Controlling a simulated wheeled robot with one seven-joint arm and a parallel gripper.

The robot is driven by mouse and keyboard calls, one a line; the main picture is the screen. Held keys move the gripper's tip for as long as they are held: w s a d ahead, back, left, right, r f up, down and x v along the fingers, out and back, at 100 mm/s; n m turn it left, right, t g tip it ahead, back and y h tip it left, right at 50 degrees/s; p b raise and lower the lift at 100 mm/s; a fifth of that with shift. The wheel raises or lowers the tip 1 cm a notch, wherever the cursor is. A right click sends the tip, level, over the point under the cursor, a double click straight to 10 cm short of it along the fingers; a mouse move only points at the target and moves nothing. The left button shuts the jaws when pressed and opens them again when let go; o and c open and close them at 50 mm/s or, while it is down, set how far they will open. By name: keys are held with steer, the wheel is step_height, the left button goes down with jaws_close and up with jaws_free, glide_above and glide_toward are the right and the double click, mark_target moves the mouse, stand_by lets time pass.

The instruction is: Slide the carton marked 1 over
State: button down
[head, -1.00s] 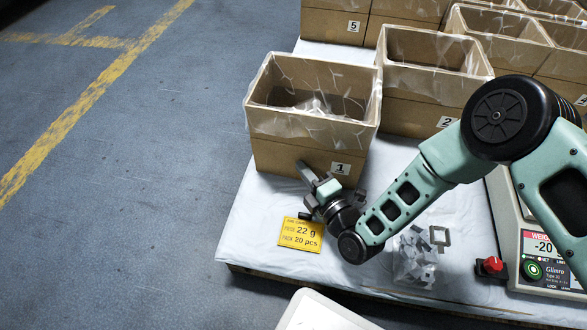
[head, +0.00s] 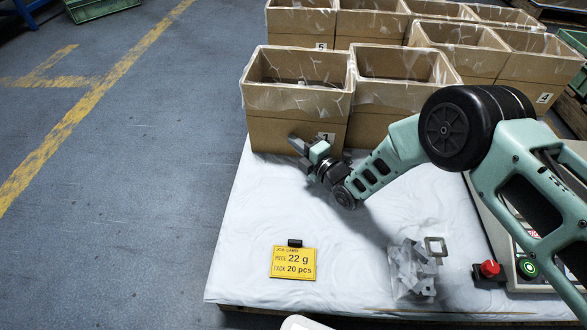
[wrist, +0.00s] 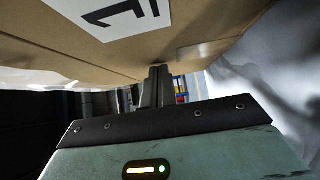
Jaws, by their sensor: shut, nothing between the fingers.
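The carton marked 1 (head: 296,134) is an open brown box with a clear plastic liner. It stands upright at the left of the near row, side by side with the neighbouring carton (head: 372,120). My gripper (head: 295,141) is low at its front face, fingers shut with nothing between them. In the wrist view, the carton (wrist: 75,55) and part of its label (wrist: 112,14) fill the upper left, and the shut fingers (wrist: 160,86) reach its lower edge. Whether they touch it is hard to tell. My gripper partly covers the label in the head view.
More cartons (head: 300,22) stand behind.

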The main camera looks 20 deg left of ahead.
mark_target(303, 136)
steer(key=w, duration=0.2)
steer(key=w+a+b, duration=0.1)
steer(key=w, duration=0.1)
steer(key=shift+w+a+f+b, duration=0.15)
steer(key=shift+w+a+b, duration=0.05)
steer(key=shift+b, duration=0.1)
steer(key=shift+w, duration=0.15)
steer(key=p+v, duration=0.2)
steer(key=v, duration=0.1)
steer(key=p+v, duration=0.2)
steer(key=v, duration=0.2)
steer(key=p+v, duration=0.2)
steer(key=v, duration=0.1)
steer(key=shift+s+d+r+p, duration=0.2)
steer(key=shift+d+r+p, duration=0.05)
steer(key=shift+r+p, duration=0.1)
steer(key=shift+s+d+f, duration=0.2)
steer(key=shift+s+d, duration=0.1)
steer(key=shift+d, duration=0.3)
